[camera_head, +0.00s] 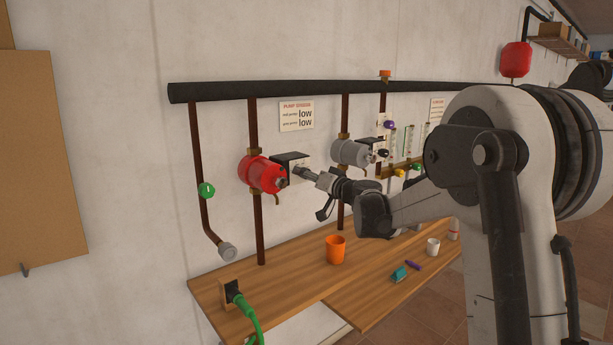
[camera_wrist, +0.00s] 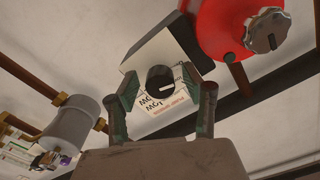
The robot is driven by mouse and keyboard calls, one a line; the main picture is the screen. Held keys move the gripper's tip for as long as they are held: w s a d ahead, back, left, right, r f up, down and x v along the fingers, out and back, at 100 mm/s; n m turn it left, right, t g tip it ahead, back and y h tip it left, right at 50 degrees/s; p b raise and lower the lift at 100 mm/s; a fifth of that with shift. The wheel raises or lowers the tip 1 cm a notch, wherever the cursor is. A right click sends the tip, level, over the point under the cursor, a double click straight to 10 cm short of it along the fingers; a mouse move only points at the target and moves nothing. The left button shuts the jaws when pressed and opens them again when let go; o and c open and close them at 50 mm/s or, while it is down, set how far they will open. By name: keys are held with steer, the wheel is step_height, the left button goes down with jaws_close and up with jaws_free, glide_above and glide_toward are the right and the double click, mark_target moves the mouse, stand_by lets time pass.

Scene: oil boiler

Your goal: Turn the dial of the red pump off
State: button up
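The red pump (camera_head: 262,173) sits on a vertical pipe on the wall; part of it shows at the top right of the wrist view (camera_wrist: 222,25). Beside it is a dark box with a white front plate (camera_wrist: 150,55). The plate bears a round black dial (camera_wrist: 160,78) with a short white mark. My gripper (camera_head: 302,172) is at the plate; in the head view it hides the dial. In the wrist view my open gripper (camera_wrist: 163,92) has one finger on each side of the dial, with gaps visible. I cannot tell how far the fingertips are from the plate.
A grey pump (camera_head: 350,152) is to the right, with small coloured valves beyond it. A paper sign (camera_head: 296,115) hangs above the box. The wooden bench (camera_head: 300,262) below holds an orange cup (camera_head: 335,249), a white mug (camera_head: 432,247) and small items.

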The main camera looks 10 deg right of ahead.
steer(key=shift+s, duration=0.1)
steer(key=v, duration=1.2)
steer(key=s+a+f+g+h, duration=0.1)
steer(key=s+a+g, duration=0.1)
steer(key=s+a, duration=0.35)
steer(key=s+a+f+n+g, duration=0.1)
steer(key=s+a+g, duration=0.1)
steer(key=s, duration=0.7)
steer(key=s+a+f+g+h, duration=0.1)
steer(key=s+a+f+g, duration=0.15)
steer(key=s, duration=0.45)
steer(key=s+d+f+g+h, duration=0.1)
steer(key=s+d+f+h, duration=0.1)
steer(key=s, duration=0.8)
steer(key=s+d+f+g+h, duration=0.1)
steer(key=s+f+h, duration=0.3)
steer(key=s, duration=0.6)
step_height(320, 180, down, 3)
steer(key=shift+s+d+r+m, duration=0.15)
steer(key=shift+s+d+m, duration=0.15)
steer(key=shift+d, duration=0.4)
